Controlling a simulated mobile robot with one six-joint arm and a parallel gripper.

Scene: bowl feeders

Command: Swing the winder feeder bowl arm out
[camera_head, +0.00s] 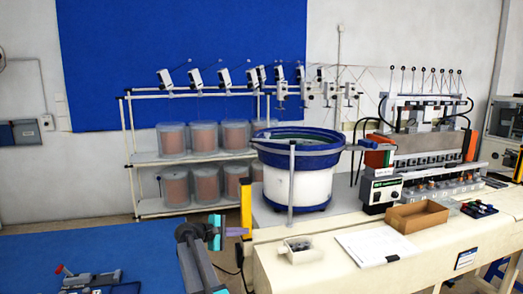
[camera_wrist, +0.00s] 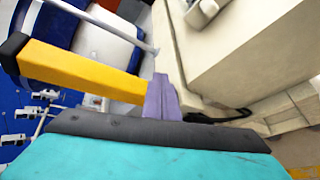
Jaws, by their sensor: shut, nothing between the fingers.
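The winder feeder bowl (camera_head: 275,155) is a large blue-rimmed bowl on a white drum, standing on the cream bench. A thin grey post (camera_head: 291,190) stands in front of it, with a grey bar across the bowl's front at its top. I cannot tell for sure which part is the swinging arm. My gripper (camera_head: 237,231), teal with purple fingers, is shut and empty, left of the bench and low beside a yellow post (camera_head: 246,205). In the wrist view the purple fingers (camera_wrist: 162,98) are together near the yellow post (camera_wrist: 80,70); the bowl (camera_wrist: 55,20) shows at upper left.
The cream bench (camera_head: 330,240) carries a brown box (camera_head: 418,215), a small parts tray (camera_head: 299,250), paper (camera_head: 378,245) and the winding machine (camera_head: 420,145). A rack (camera_head: 150,157) with several copper spools stands behind.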

